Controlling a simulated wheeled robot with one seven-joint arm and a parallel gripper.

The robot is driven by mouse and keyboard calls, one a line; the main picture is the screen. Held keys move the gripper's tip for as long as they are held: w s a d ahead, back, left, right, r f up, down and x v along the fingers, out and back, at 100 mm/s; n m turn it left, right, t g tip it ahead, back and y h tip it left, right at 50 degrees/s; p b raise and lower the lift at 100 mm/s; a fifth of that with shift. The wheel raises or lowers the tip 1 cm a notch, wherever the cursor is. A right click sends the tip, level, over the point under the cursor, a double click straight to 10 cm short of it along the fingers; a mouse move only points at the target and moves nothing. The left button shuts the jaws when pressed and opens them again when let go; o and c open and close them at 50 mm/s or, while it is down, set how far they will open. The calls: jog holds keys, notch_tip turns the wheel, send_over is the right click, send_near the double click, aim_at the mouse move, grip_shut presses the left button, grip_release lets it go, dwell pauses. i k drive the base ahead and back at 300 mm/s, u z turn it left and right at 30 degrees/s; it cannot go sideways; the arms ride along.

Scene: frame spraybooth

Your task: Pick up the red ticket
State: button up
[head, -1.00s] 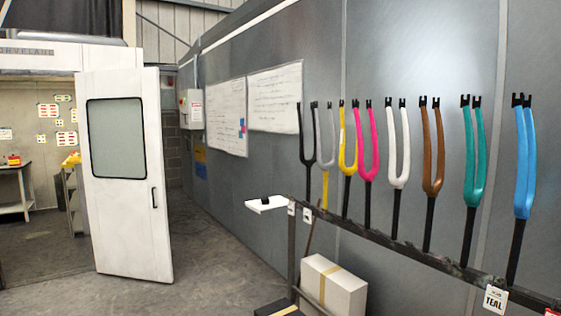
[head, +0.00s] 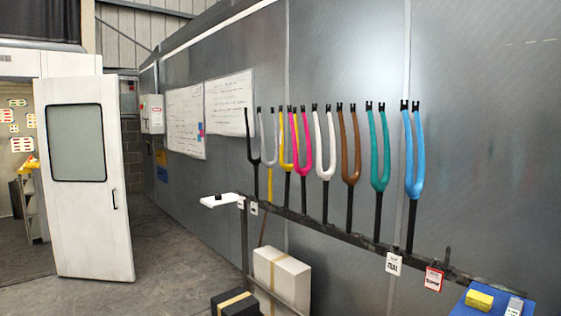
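A red-edged ticket (head: 433,279) with a white label panel and dark lettering hangs from the dark rail at the lower right of the head view. It hangs to the right of a white ticket marked TEAL (head: 393,264). The rail (head: 345,236) holds a row of bicycle forks in several colours, ending with a blue fork (head: 413,180) just left of and above the red ticket. The lettering on the red ticket is too small to read. My gripper is not in view.
A blue surface (head: 468,306) with a yellow block (head: 479,300) sits at the bottom right. A white box (head: 282,281) and a black box (head: 235,304) stand below the rail. A white door (head: 90,225) stands open at left. Floor between door and boxes is clear.

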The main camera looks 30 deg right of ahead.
aim_at(434, 278)
jog(key=k, duration=0.1)
jog(key=z, duration=1)
jog(key=i, duration=1)
jog(key=k, duration=0.45)
jog(key=u, duration=0.4)
jog(key=i, duration=1.3)
jog(key=z, duration=2.45)
